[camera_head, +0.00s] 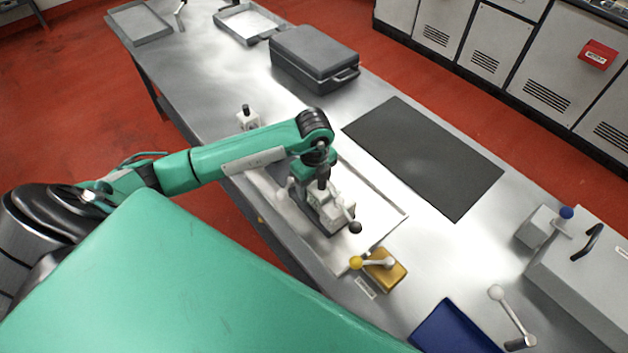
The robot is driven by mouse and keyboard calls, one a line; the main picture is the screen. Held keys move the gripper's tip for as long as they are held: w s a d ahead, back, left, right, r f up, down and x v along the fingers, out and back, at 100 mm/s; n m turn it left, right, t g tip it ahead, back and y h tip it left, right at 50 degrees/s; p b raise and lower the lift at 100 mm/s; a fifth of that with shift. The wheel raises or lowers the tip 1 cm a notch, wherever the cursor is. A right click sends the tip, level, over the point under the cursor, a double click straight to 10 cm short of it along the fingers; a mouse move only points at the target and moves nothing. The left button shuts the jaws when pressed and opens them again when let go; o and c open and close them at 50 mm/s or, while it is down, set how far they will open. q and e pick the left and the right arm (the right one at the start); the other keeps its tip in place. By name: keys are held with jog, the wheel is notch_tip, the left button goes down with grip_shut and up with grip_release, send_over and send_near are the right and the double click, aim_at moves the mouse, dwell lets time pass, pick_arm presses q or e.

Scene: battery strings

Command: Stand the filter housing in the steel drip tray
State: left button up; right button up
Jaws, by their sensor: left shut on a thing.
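My left gripper (322,190) points down over the near part of the bench and is shut on a pale grey, blocky piece with a black knob on a short lever, which I take as the filter housing (331,214). The gripper hides its top. It looks upright, over or in a shallow pale tray, which I take as the steel drip tray (388,220). The arm and housing hide the tray's left part. I cannot tell whether the housing touches the tray floor. My right gripper is not in view.
A yellow block with a lever (385,270) stands close to the tray's near edge. A dark mat (424,155) lies right of it, and a black case (313,58) stands behind. A small knobbed block (247,117) is left. Two other trays (140,22) (248,24) lie far back.

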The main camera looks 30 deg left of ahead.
pick_arm(q)
jog(key=shift+f, duration=0.1)
jog(key=o, duration=1.8)
jog(key=shift+r, duration=0.25)
jog(key=shift+r+b, duration=1.4)
jog(key=shift+r, duration=4.5)
